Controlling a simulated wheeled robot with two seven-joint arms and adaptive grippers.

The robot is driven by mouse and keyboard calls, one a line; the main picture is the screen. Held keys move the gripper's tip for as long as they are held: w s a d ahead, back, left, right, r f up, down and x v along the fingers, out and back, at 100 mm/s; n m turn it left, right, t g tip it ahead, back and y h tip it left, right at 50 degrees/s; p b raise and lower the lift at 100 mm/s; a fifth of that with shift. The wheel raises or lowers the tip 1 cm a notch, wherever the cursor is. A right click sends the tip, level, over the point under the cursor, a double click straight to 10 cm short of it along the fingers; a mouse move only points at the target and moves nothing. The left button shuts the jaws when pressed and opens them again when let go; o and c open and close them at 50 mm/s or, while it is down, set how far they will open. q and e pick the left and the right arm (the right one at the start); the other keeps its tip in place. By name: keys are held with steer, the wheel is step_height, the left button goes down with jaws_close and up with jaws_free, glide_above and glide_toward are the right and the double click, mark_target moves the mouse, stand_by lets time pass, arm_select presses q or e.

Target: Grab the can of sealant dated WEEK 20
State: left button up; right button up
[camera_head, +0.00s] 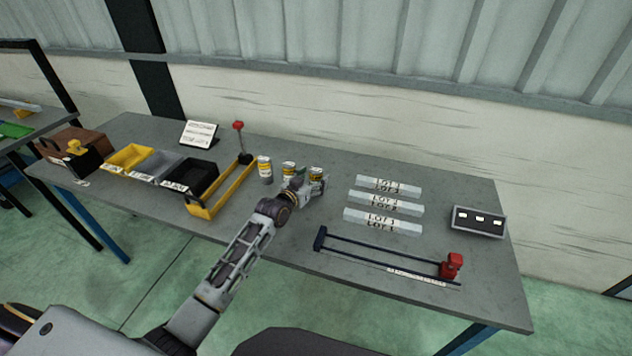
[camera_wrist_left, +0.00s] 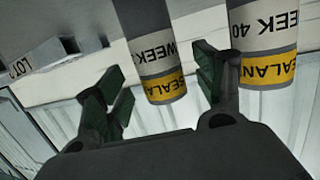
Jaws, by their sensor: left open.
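Three sealant cans with white and yellow labels stand on the grey table: a left can (camera_head: 265,169), a middle can (camera_head: 288,170) and a right can (camera_head: 316,172). My left gripper (camera_head: 312,188) is open in front of the right can. In the tilted left wrist view, one can (camera_wrist_left: 154,50) appears between the open fingers; its label reads "WEEK", with the number not visible. The can beside it (camera_wrist_left: 264,45) reads "WEEK 40". The left can's date is too small to read in the head view. My right gripper is not in view.
A dark frame with a red block (camera_head: 452,265) lies near the front edge.

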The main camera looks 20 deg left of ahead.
arm_select(q)
steer(key=shift+x, duration=1.3)
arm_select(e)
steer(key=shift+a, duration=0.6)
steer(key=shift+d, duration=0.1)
